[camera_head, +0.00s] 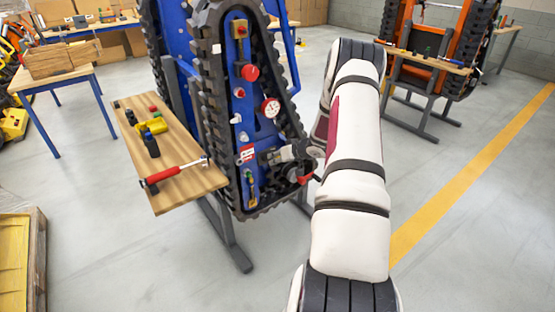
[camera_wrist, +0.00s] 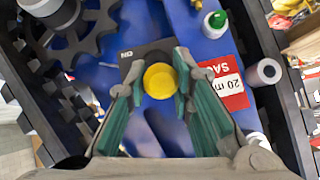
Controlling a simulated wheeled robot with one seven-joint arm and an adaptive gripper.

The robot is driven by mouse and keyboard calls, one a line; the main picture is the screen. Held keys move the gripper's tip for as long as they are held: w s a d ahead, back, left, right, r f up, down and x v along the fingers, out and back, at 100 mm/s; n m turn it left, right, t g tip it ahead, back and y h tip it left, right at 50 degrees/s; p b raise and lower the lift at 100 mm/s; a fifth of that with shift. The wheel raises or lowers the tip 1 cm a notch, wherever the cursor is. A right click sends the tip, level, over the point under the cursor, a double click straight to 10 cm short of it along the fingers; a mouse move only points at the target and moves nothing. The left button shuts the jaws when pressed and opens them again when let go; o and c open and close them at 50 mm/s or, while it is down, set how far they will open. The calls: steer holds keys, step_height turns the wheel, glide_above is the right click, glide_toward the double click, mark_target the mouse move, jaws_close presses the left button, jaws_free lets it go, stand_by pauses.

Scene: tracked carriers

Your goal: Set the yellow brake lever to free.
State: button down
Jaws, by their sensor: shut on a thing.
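The yellow brake lever shows in the wrist view as a round yellow knob (camera_wrist: 160,81), seen nearly end-on in front of a black plate (camera_wrist: 146,51) with upside-down white lettering. My gripper (camera_wrist: 160,73) is shut on this knob, with one green-padded finger on each side of it. The lever's shaft and slot are mostly hidden behind the knob and fingers. In the head view my gripper (camera_head: 279,155) is at the right part of the blue panel, inside the black track. The yellow knob cannot be made out there.
A red and white label (camera_wrist: 228,84), a green-capped bottle-like part (camera_wrist: 215,22) and a grey round part (camera_wrist: 265,72) sit close by on the blue panel. Toothed black track borders it.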

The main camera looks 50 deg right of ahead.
steer(key=shift+w+r, duration=0.35)
steer(key=c, duration=1.4)
jaws_free()
steer(key=shift+s+f, duration=0.1)
steer(key=shift+f, duration=0.05)
steer(key=shift+s, duration=0.15)
steer(key=v, duration=1.1)
steer(key=shift+s+r, duration=0.2)
steer(key=shift+s, duration=0.1)
steer(key=shift+a, duration=0.15)
